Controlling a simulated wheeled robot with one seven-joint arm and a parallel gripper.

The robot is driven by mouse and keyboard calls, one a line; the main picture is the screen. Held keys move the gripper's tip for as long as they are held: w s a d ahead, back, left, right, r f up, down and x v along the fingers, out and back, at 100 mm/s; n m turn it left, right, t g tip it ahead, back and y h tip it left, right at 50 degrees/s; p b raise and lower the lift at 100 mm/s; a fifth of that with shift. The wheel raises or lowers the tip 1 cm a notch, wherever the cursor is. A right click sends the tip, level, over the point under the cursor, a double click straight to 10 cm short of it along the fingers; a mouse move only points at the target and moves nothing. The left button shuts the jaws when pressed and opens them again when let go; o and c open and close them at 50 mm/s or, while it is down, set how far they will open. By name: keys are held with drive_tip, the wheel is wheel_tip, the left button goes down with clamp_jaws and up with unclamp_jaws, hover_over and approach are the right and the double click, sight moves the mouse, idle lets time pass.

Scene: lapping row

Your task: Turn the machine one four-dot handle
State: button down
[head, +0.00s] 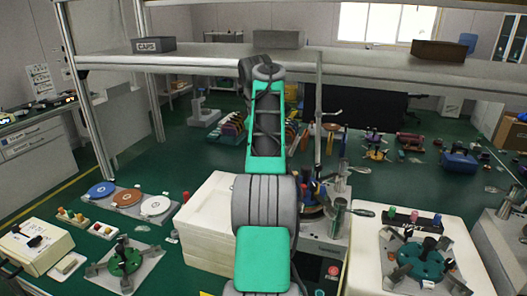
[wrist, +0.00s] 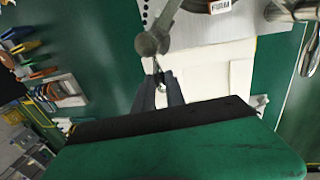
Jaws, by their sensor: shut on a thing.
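In the wrist view, my gripper (wrist: 160,84) is shut on the narrow end of a grey-olive handle (wrist: 150,44) with a rounded hub. A column of black dots (wrist: 145,14) marks the pale panel beside this handle. The exact contact between the fingertips is small and partly hidden. In the head view, my arm covers the gripper and the handle. Part of the machine (head: 319,254), with a dark front and a red button, shows to the right of my arm.
A white block (head: 207,214) stands left of my arm. A white-topped stand (head: 450,212) with a green fixture (head: 420,264) is at the right. Coloured discs (head: 127,197) lie at the left. A grey shelf (head: 215,57) crosses behind. Green floor (head: 205,150) is open between.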

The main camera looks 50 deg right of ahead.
drive_tip(key=shift+s+f, duration=0.1)
drive_tip(key=c, duration=1.6)
unclamp_jaws()
drive_tip(key=shift+s+d, duration=0.1)
drive_tip(key=shift+d, duration=0.05)
drive_tip(key=shift+o, duration=1.1)
wheel_tip(320, 180, up, 8)
drive_tip(key=a+p, duration=0.1)
drive_tip(key=p, duration=0.3)
drive_tip(key=shift+a, duration=0.4)
drive_tip(key=shift+f, duration=0.15)
